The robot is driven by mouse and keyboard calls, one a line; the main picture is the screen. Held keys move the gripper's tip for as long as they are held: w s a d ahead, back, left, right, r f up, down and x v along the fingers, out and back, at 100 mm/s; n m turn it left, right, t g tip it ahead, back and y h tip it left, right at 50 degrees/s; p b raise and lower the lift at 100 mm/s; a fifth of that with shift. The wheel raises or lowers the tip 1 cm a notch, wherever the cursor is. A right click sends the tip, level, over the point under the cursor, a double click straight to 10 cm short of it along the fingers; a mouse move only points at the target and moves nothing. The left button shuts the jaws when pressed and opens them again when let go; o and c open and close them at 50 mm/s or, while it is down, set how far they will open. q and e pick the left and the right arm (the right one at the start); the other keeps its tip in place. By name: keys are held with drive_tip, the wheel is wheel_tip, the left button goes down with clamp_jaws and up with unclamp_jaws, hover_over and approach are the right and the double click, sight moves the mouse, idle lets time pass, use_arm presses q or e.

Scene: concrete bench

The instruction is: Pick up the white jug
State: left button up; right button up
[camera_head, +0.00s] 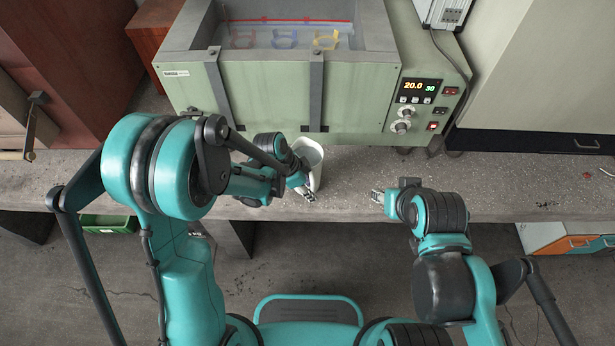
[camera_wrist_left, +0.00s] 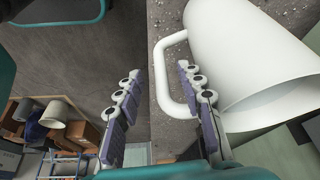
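The white jug (camera_head: 313,158) stands on the concrete bench in front of the green water bath, partly hidden by my left gripper (camera_head: 306,191). In the left wrist view the jug (camera_wrist_left: 250,50) fills the upper right, with its handle (camera_wrist_left: 165,75) towards the fingers. My left gripper (camera_wrist_left: 160,72) is open there. The handle shows between its two fingers, and the right finger overlaps the handle's opening; whether it touches is unclear. My right gripper (camera_head: 378,198) is over the bench's front edge, right of the jug, apart from it; its fingers are too small to judge.
The green water bath (camera_head: 362,97) with a lit display stands behind the jug. A green crate (camera_head: 108,224) and an orange-fronted cabinet (camera_head: 565,245) are below the bench level.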

use_arm(q)
drive_tip(key=x, duration=0.3)
drive_tip(key=shift+w+f+b, duration=0.1)
drive_tip(key=shift+b, duration=0.3)
drive_tip(key=shift+c, duration=0.3)
clamp_jaws()
drive_tip(key=shift+r, duration=0.3)
